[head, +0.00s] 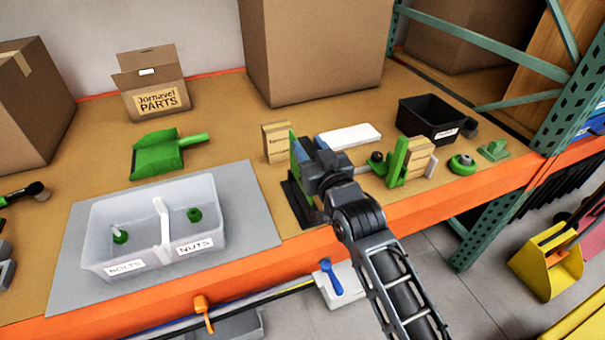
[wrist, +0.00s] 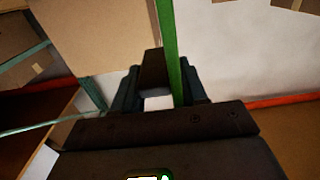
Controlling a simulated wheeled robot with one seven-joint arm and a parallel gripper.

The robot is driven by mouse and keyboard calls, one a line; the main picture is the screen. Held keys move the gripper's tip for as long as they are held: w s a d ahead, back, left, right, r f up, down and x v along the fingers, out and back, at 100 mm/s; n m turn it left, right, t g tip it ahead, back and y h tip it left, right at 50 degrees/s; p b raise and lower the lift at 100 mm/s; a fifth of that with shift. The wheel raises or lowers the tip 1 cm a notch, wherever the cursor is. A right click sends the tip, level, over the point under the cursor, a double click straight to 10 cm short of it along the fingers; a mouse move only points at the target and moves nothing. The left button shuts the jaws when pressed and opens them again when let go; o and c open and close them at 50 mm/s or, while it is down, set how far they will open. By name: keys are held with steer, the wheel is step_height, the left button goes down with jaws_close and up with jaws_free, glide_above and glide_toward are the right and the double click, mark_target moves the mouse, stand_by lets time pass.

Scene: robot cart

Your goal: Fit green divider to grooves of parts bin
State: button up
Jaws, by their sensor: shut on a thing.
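The parts bin (head: 205,262) is a whitish translucent tray on a grey mat, with labels reading "BOLTS" and "NUTS". A white wall (head: 161,222) stands across its middle, and one small green piece lies in each half. My gripper (head: 304,160) is to the right of the bin, shut on the thin green divider (head: 295,147). The divider stands upright in the head view, partly hidden by the gripper. In the wrist view the divider (wrist: 167,40) shows edge-on as a green strip between the fingers. The bin is not in the wrist view.
A black stand (head: 296,203) is just below my gripper; contact is unclear. A green dustpan (head: 156,158) lies behind the bin. Wooden blocks (head: 276,142), a white box (head: 348,137), a green bracket (head: 397,163) and a black crate (head: 430,121) crowd the right. The mat (head: 246,215) is bare between bin and stand.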

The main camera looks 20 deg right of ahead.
steer(key=shift+r+p, duration=0.7)
steer(key=shift+r, duration=0.55)
steer(key=o, duration=0.7)
steer(key=c, duration=0.6)
